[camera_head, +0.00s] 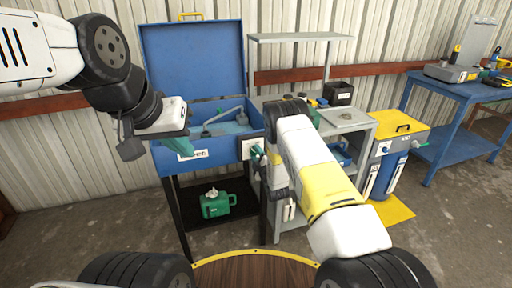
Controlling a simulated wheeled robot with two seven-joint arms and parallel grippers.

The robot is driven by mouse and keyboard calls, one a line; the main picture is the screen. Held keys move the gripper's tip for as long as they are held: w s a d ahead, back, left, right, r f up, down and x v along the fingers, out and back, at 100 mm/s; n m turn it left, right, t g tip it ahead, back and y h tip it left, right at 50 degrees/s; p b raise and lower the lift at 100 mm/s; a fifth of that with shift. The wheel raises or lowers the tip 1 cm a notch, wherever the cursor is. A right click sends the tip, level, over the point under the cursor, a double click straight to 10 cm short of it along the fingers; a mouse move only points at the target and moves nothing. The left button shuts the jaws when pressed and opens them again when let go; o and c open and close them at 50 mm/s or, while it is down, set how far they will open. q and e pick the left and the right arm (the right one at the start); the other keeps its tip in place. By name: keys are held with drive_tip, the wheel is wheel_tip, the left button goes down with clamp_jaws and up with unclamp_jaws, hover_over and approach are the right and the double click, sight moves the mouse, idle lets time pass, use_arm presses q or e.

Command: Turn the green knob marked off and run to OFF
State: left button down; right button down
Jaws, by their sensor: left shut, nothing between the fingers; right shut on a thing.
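The blue parts washer-like cabinet (222,147) stands with its lid raised. A small white label plate (247,148) is at the right end of its front. My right gripper (262,158) is at that plate, shut on a small green part that seems to be the green knob. The knob is mostly hidden by the gripper and arm, and its OFF and RUN marks cannot be read. My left gripper (181,138) is shut and empty, in front of the cabinet's left front, above a partly covered white label.
A green jug (215,204) stands on the black lower shelf. A grey shelf unit (358,118) is to the right, with a yellow-topped blue bin (399,131) beside it. A blue workbench (456,90) with tools is at far right. Open concrete floor lies at left.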

drive_tip(key=c, duration=0.9)
unclamp_jaws()
drive_tip(key=shift+c, duration=0.2)
drive_tip(key=v, duration=0.8)
drive_tip(key=shift+w, duration=0.1)
